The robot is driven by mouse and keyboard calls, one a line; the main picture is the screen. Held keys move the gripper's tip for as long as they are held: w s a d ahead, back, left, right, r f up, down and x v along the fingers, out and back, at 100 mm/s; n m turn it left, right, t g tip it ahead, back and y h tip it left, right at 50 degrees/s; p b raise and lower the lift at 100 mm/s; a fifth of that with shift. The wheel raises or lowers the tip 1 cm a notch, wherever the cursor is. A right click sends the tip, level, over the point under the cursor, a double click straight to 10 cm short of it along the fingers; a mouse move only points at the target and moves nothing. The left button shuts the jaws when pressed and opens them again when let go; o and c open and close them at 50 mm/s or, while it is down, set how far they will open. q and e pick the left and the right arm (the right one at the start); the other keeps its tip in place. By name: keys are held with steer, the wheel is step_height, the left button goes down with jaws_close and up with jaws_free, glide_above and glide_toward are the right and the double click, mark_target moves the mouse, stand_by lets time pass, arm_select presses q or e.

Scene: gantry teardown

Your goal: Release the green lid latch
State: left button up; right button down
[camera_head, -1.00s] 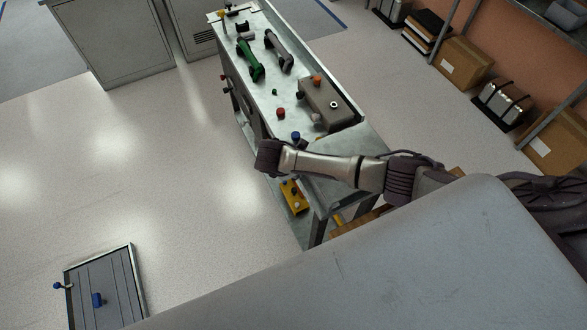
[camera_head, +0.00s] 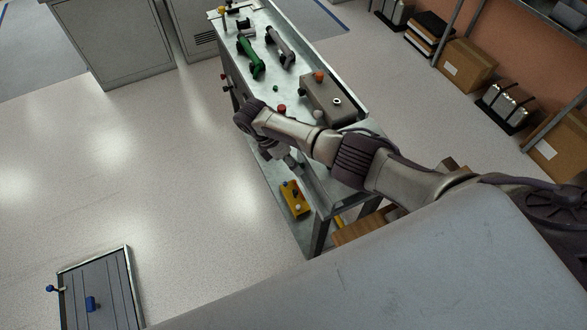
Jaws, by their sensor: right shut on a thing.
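My right arm reaches in from the right over the near end of the long metal bench (camera_head: 352,150). My right gripper (camera_head: 292,163) hangs below its wrist at the bench's left edge. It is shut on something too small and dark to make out. I cannot pick out a green lid latch for certain. A green tool-like part (camera_head: 251,58) lies at the far part of the bench top, and a small green knob (camera_head: 275,88) is nearer. Both are apart from the gripper. My left gripper is not in view.
A grey-brown box with an orange knob (camera_head: 325,95) and a grey tool-like part (camera_head: 281,47) are on the bench. A panel with blue knobs (camera_head: 108,285) is lower left. The floor left of the bench is clear.

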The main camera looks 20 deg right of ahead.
stand_by(0.4)
steer(key=c, duration=0.9)
jaws_free()
steer(key=shift+o, duration=0.2)
steer(key=v, duration=1.2)
steer(key=shift+w, duration=0.2)
steer(key=shift+f, duration=0.15)
